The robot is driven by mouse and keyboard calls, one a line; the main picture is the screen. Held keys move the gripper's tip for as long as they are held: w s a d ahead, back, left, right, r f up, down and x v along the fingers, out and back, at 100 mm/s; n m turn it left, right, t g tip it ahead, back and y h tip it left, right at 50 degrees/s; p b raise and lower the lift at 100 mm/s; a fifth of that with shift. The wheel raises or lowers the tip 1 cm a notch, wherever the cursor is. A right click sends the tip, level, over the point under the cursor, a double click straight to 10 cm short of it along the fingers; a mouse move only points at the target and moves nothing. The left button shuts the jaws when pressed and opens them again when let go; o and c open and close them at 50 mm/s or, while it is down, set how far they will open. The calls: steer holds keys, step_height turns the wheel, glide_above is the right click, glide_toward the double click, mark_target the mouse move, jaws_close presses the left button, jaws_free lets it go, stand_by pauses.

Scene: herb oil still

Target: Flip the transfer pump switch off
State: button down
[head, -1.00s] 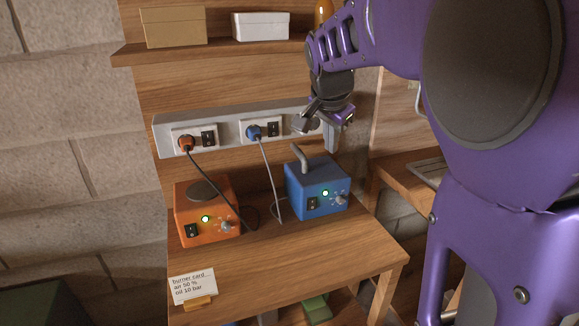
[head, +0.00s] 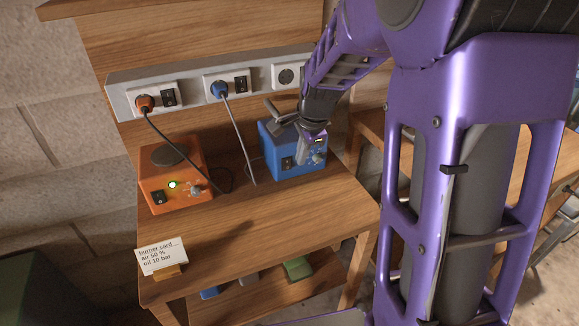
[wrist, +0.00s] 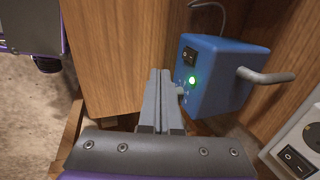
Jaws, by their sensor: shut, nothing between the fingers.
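A blue box (head: 283,151) with a grey bent pipe on top stands at the back right of the wooden table. No readable label shows which device is the transfer pump. In the wrist view the blue box (wrist: 222,85) has a black rocker switch (wrist: 190,56), a lit green lamp (wrist: 191,80) and a small knob. The rocker switch (head: 287,163) also shows in the head view. My gripper (wrist: 160,72) is shut and empty, its fingertips close beside the box's front face near the lamp. I cannot tell whether they touch it. In the head view my gripper partly covers that face.
An orange box (head: 173,181) with a lit green lamp and its own rocker stands to the left. A power strip (head: 190,84) behind carries an orange plug (head: 145,103), a blue plug (head: 219,90) and rockers. A card (head: 161,257) stands at the front left.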

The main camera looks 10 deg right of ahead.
mark_target(287, 164)
steer(key=b+x, duration=0.2)
steer(key=x, duration=0.8)
steer(key=shift+f, duration=0.35)
steer(key=w, duration=0.2)
steer(key=shift+w+a+r, duration=0.15)
steer(key=shift+w+a, duration=0.2)
steer(key=shift+w, duration=0.55)
steer(key=shift+w, duration=0.3)
